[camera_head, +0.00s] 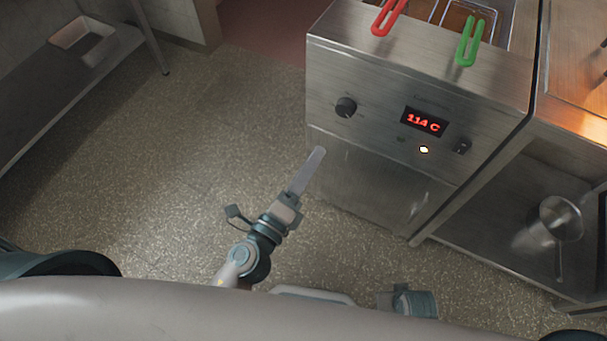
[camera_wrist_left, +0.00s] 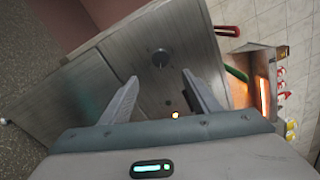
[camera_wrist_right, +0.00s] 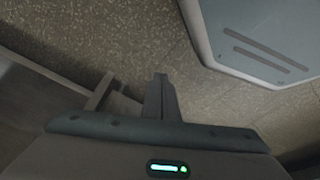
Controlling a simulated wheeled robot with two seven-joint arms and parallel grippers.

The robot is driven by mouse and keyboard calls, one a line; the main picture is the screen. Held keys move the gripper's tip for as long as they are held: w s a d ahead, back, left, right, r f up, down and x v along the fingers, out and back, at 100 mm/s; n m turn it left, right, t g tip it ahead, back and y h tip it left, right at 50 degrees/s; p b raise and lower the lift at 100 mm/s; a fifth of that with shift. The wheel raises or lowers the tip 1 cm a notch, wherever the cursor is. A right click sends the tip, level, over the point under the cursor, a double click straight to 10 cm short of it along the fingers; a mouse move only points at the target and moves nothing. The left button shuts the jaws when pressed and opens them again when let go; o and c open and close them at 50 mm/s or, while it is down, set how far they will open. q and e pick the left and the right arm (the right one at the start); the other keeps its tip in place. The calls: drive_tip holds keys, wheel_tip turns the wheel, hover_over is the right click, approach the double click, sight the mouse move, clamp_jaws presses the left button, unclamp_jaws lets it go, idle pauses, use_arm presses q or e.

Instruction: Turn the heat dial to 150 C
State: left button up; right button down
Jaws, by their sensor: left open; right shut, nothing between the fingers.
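In the left wrist view the dial (camera_wrist_left: 160,58) shows ahead, beyond the fingers. A red display (camera_head: 424,121) to its right reads 114 C. My left gripper (camera_head: 317,160) is below and left of the dial, apart from it. In the left wrist view its two fingers (camera_wrist_left: 160,92) are spread with nothing between them. My right gripper (camera_wrist_right: 161,80) is shut and empty over the floor; its fingers are together in the right wrist view.
A lit lamp (camera_head: 424,150) and a black switch (camera_head: 462,146) sit under the display. Red (camera_head: 389,16) and green (camera_head: 470,42) basket handles stick out over the fryer's top edge. A steel bench (camera_head: 60,90) stands at far left. Open floor lies between.

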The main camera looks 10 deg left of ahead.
use_arm(q)
drive_tip(key=shift+v, duration=1.15)
use_arm(e)
drive_tip(key=shift+w+r, duration=0.15)
drive_tip(key=shift+r, duration=1.05)
use_arm(q)
drive_tip(key=shift+w+f, duration=0.1)
drive_tip(key=s+a+f+n+g+y+p, duration=0.15)
drive_tip(key=a+f+n+g, duration=0.35)
drive_tip(key=f, duration=0.6)
drive_tip(key=a+f+n+y+p, duration=0.25)
drive_tip(key=f+n, duration=0.45)
drive_tip(key=f, duration=0.4)
drive_tip(key=s+a+f+n+g+p, duration=0.1)
drive_tip(key=s+a+f+n+g, duration=0.1)
drive_tip(key=s+f+n, duration=0.3)
drive_tip(key=s+a+f+n+g+y+p, duration=0.1)
drive_tip(key=s+a+f+n+g+p, duration=0.1)
drive_tip(key=s+f+n+g, duration=0.3)
drive_tip(key=s+a+f+n, duration=0.1)
drive_tip(key=s+f, duration=0.3)
drive_tip(key=f, duration=0.4)
drive_tip(key=shift+n, duration=0.3)
use_arm(e)
wheel_tip(320, 180, down, 8)
drive_tip(key=a+t, duration=0.2)
drive_tip(key=shift+w+a+r+t+y, duration=0.2)
drive_tip(key=shift+w+a+t+y, duration=0.1)
drive_tip(key=shift+w+y, duration=0.1)
